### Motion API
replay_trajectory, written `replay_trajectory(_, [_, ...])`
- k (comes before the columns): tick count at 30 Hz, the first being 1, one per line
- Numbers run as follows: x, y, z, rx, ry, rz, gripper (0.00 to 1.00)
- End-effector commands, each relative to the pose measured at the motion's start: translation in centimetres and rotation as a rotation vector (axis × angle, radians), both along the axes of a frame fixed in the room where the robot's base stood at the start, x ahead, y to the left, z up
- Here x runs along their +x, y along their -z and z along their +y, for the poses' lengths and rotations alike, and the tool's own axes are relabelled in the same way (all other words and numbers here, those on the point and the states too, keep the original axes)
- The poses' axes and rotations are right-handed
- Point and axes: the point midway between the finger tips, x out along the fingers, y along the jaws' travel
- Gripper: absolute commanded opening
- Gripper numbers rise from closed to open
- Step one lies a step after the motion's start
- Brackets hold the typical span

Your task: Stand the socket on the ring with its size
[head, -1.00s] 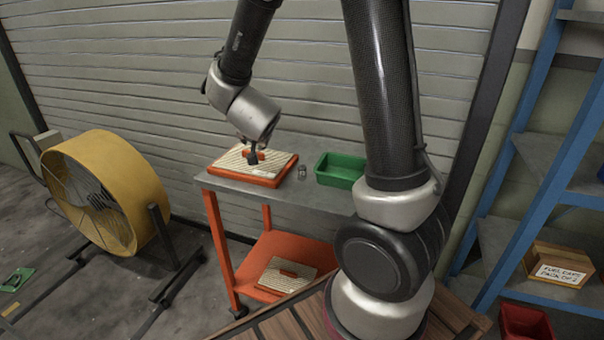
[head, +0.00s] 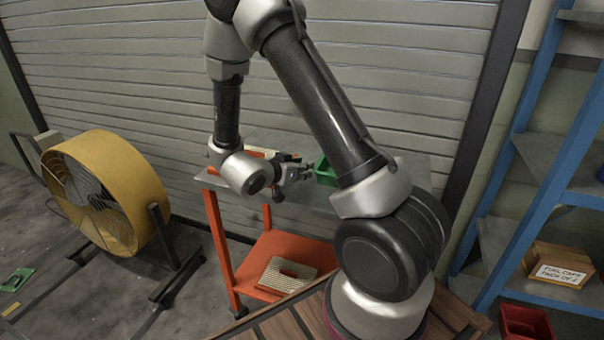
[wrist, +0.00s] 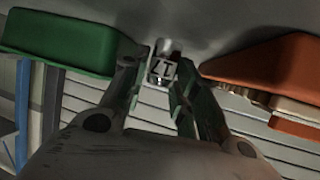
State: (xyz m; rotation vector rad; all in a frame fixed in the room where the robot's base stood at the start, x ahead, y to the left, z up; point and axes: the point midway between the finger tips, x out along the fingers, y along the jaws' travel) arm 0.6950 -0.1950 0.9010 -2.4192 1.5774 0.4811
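The socket (wrist: 162,70) is a small metal cylinder with a pale marked band, in the top middle of the wrist view. The mark looks like 17, but I cannot read it surely. My gripper (wrist: 157,80) is open, its fingers on either side of the near end of the socket; I cannot tell whether they touch it. In the head view my gripper (head: 291,174) is low over the cart top and hides the socket. The orange board (wrist: 268,62) is to the right in the wrist view. Its rings are not visible; my arm covers most of it in the head view.
A green bin (head: 325,171) stands close beside the gripper on the grey cart top (head: 400,165); it also shows in the wrist view (wrist: 65,42). A yellow fan (head: 115,190) stands left, blue shelving (head: 530,170) right.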

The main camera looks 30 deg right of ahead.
Motion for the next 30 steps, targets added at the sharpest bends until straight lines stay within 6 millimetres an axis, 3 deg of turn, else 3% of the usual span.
replay_trajectory(8, [0.2, 0.3, -0.6, 0.0, -0.001, 0.0, 0.29])
replay_trajectory(14, [0.2, 0.2, -0.5, 0.0, -0.001, 0.0, 0.0])
replay_trajectory(23, [0.3, 0.0, -0.5, 0.0, -0.002, -0.001, 0.0])
replay_trajectory(30, [0.3, -2.3, -0.5, 0.001, 0.0, -0.004, 0.0])
